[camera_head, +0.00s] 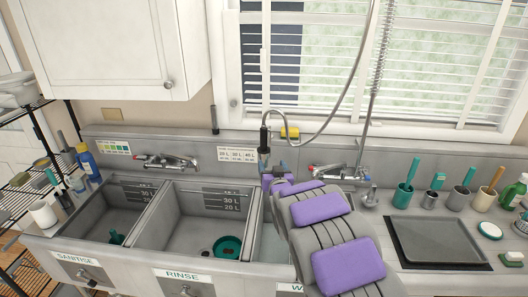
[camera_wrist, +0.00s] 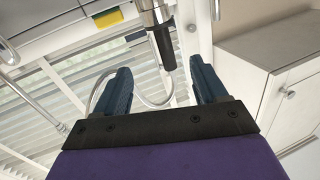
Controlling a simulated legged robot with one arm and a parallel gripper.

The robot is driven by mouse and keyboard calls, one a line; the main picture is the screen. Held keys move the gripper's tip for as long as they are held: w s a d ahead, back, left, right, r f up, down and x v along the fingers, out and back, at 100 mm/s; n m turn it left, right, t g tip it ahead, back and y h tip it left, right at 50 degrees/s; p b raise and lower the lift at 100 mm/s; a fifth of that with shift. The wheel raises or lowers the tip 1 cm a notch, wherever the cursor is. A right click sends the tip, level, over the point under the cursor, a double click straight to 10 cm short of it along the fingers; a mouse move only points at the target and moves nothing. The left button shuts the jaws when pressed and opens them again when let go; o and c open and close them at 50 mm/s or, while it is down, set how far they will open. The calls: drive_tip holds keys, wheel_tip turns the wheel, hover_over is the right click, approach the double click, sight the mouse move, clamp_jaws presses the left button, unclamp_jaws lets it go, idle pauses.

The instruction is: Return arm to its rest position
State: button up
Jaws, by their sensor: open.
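My arm (camera_head: 318,225), with purple pads, reaches from the lower right over the wash basin toward the back wall. My gripper (camera_head: 272,172) is at its far end, by the back of the sinks. In the wrist view its two dark blue fingers (camera_wrist: 160,85) stand wide apart with nothing clamped between them. A spray head (camera_head: 264,138) with a black grip hangs on a hose just above the gripper. In the wrist view the spray head (camera_wrist: 167,50) shows between the fingertips; I cannot tell how far beyond them it is.
The sanitise basin (camera_head: 112,185) and rinse basin (camera_head: 165,225) lie left of my arm; a green round item (camera_head: 228,247) is in the rinse basin. Taps (camera_head: 167,162) line the back. A dark tray (camera_head: 438,240) and several cups (camera_head: 403,196) stand on the right counter. A cabinet (camera_head: 120,45) hangs upper left.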

drive_tip(key=shift+s, duration=0.3)
drive_tip(key=shift+d, duration=0.1)
drive_tip(key=s+d+f+m+g+h, duration=0.1)
drive_tip(key=s+d+g+h, duration=0.1)
drive_tip(key=s+d+g, duration=0.5)
drive_tip(key=s+d+m+g+h, duration=0.15)
drive_tip(key=s+d, duration=0.35)
drive_tip(key=s, duration=0.6)
drive_tip(key=s+d+f+n+g+b, duration=0.1)
drive_tip(key=s+g, duration=0.9)
drive_tip(key=s, duration=3.1)
drive_tip(key=shift+s+d+b, duration=0.2)
drive_tip(key=shift+d+b, duration=0.25)
drive_tip(key=shift+d, duration=0.4)
drive_tip(key=shift+g, duration=0.25)
